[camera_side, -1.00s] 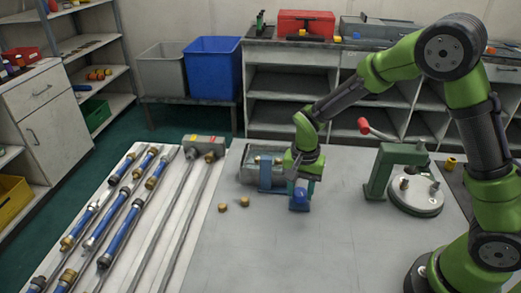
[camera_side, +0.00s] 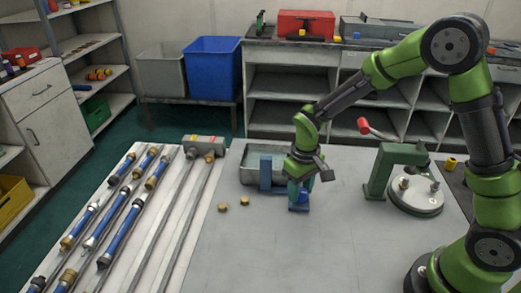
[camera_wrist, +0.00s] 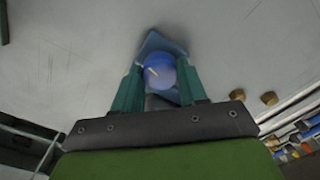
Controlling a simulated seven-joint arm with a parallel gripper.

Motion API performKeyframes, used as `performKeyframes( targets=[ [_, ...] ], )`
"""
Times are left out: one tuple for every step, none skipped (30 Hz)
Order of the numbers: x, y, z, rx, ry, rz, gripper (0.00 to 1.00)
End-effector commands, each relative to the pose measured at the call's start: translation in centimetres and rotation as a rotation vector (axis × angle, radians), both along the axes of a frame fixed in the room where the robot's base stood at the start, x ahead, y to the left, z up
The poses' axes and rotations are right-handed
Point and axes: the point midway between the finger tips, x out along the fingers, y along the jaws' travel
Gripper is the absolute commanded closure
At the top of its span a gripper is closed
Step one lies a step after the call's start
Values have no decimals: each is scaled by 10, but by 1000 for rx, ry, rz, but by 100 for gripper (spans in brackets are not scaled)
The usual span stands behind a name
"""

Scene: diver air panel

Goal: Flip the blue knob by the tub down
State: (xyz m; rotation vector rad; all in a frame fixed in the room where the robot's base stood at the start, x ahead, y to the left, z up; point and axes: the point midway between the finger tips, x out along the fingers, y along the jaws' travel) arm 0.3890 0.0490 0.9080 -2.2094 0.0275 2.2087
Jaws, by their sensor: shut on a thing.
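The blue knob (camera_wrist: 160,71) is round with a pale mark on its face, and it sits between my two fingers in the wrist view. A blue bracket (camera_wrist: 158,42) shows around and behind it; in the side view the blue base (camera_side: 299,205) stands on the table beside the grey metal tub (camera_side: 250,174). My gripper (camera_wrist: 158,90) is shut on the knob, with a teal finger on each side. In the side view my gripper (camera_side: 300,187) is over the blue base and mostly hides the knob. I cannot tell the knob's exact position there.
A green press with a red-tipped lever (camera_side: 380,170) stands to the right. A rack of blue-sleeved tubes (camera_side: 110,215) fills the left. The table front is clear.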

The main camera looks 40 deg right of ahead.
Motion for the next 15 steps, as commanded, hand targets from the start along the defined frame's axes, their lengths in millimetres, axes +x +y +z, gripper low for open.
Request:
performKeyframes(
  targets=[
    [0, -1, 1, 0, 0, 31, 89],
    [0, 0, 1, 1, 0, 51, 89],
    [0, 0, 1, 1, 0, 76, 89],
    [0, 0, 1, 1, 0, 94, 89],
    [0, 0, 1, 1, 0, 110, 89],
    [0, 0, 1, 1, 0, 130, 89],
    [0, 0, 1, 1, 0, 143, 89],
    [0, 0, 1, 0, 0, 156, 89],
    [0, 0, 1, 0, 0, 172, 89],
    [0, 0, 1, 0, 0, 182, 89],
    [0, 0, 1, 0, 0, 192, 89],
    [0, 0, 2, 0, 0, 203, 89],
    [0, 0, 1, 0, 0, 209, 89],
    [0, 0, 1, 0, 0, 215, 89],
    [0, 0, 1, 0, 0, 221, 89]
  ],
)
